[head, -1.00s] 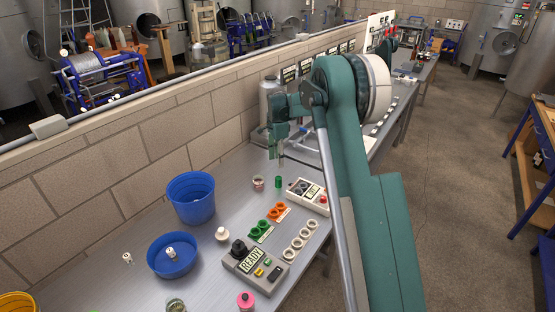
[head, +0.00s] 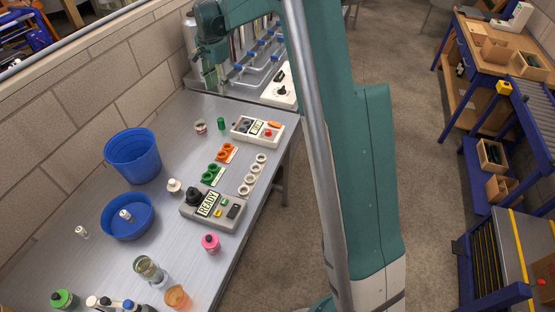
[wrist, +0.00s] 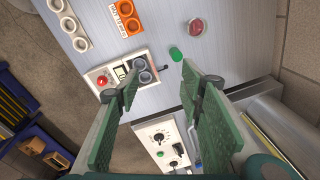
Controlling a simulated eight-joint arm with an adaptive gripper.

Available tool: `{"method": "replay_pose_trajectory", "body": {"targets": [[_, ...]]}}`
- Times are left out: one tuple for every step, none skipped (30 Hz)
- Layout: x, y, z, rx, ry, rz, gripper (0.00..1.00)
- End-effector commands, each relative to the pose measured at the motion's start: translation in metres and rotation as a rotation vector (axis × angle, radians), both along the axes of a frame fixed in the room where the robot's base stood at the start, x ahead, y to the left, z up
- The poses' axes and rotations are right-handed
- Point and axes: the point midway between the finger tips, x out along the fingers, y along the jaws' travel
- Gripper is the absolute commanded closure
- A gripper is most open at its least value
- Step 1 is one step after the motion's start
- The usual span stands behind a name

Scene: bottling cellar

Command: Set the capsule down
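The green capsule (head: 221,124) stands on the grey workbench, just left of the white box with dark sockets and a red button. In the wrist view the capsule (wrist: 175,54) lies beyond my fingertips, nearer the right finger, with nothing gripping it. My gripper (wrist: 160,72) is open, its two green fingers wide apart and empty. In the head view my gripper (head: 211,82) hangs above and behind the capsule, clear of it.
A small jar with reddish contents (head: 200,126) stands close left of the capsule. The white socket box (head: 257,131), orange rings (head: 226,152) and green rings (head: 212,174) are nearby. Blue tubs (head: 133,160) stand further left. A white control box (head: 280,88) lies behind.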

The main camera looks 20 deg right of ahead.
Motion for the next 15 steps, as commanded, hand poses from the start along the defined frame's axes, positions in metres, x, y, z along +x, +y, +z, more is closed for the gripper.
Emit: {"method": "replay_pose_trajectory", "body": {"targets": [[-0.01,-0.001,0.009,-0.002,-0.008,0.019,0.62],[-0.015,-0.001,0.014,-0.004,-0.013,0.03,0.62],[-0.022,-0.001,0.02,-0.005,-0.021,0.047,0.62],[-0.026,-0.002,0.025,-0.007,-0.027,0.058,0.62],[-0.032,-0.002,0.029,-0.008,-0.032,0.07,0.62],[-0.038,-0.002,0.035,-0.01,-0.039,0.086,0.62],[-0.044,-0.003,0.039,-0.012,-0.045,0.098,0.62],[-0.049,-0.003,0.043,-0.014,-0.051,0.111,0.62],[-0.056,-0.003,0.049,-0.017,-0.058,0.126,0.62],[-0.061,-0.004,0.053,-0.018,-0.063,0.139,0.62],[-0.066,-0.004,0.057,-0.02,-0.068,0.15,0.62],[-0.073,-0.004,0.062,-0.023,-0.075,0.166,0.62],[-0.079,-0.005,0.066,-0.025,-0.081,0.178,0.62],[-0.084,-0.005,0.07,-0.027,-0.087,0.189,0.62],[-0.091,-0.005,0.074,-0.031,-0.095,0.206,0.62]]}}
